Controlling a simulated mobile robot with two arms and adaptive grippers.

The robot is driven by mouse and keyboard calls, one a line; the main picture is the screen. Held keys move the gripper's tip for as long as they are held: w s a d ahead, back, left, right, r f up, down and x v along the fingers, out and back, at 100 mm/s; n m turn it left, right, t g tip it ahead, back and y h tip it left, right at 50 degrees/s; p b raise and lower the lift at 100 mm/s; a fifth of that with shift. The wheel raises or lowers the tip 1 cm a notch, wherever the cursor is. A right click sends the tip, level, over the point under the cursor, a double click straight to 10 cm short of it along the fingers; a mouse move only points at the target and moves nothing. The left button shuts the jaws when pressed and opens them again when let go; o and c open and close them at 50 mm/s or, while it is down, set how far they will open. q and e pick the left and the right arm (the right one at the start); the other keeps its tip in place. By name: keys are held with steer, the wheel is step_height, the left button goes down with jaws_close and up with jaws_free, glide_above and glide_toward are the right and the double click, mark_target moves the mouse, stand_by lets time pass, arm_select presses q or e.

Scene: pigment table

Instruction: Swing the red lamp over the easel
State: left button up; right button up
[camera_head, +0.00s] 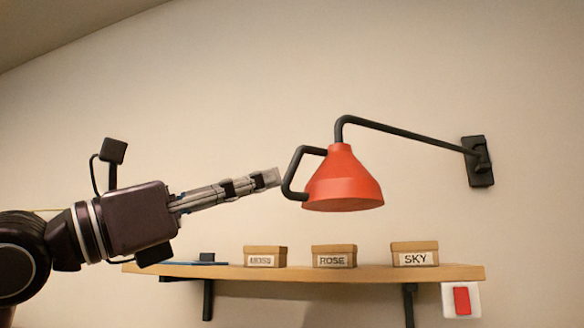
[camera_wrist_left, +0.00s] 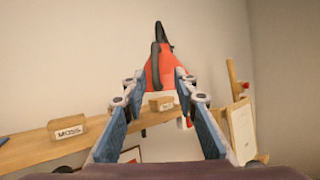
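The red lamp (camera_head: 343,182) hangs from a dark jointed arm (camera_head: 400,131) on a wall bracket, with a dark handle loop (camera_head: 291,172) on its left side. My left gripper (camera_head: 271,178) points right, with its tips just left of the handle. In the left wrist view the fingers (camera_wrist_left: 157,88) are spread apart, with the red lamp (camera_wrist_left: 162,68) and its dark handle (camera_wrist_left: 155,62) beyond and between the tips. A wooden frame with a pale sheet, apparently the easel (camera_wrist_left: 241,128), stands at the right of that view. My right gripper is not seen.
A wooden shelf (camera_head: 300,272) runs below the lamp. It bears boxes labelled MOSS (camera_head: 265,257), ROSE (camera_head: 334,257) and SKY (camera_head: 415,255). A red switch (camera_head: 462,300) on a white plate is under its right end.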

mark_target(292, 169)
arm_select(q)
steer(key=shift+y, duration=0.3)
steer(key=p+x, duration=0.1)
steer(key=x, duration=0.1)
steer(key=p+x, duration=0.2)
steer(key=x, duration=0.1)
steer(key=p+x, duration=0.1)
steer(key=x, duration=0.1)
steer(key=shift+w+r, duration=0.35)
steer(key=shift+r, duration=0.2)
steer(key=shift+c, duration=0.3)
jaws_close()
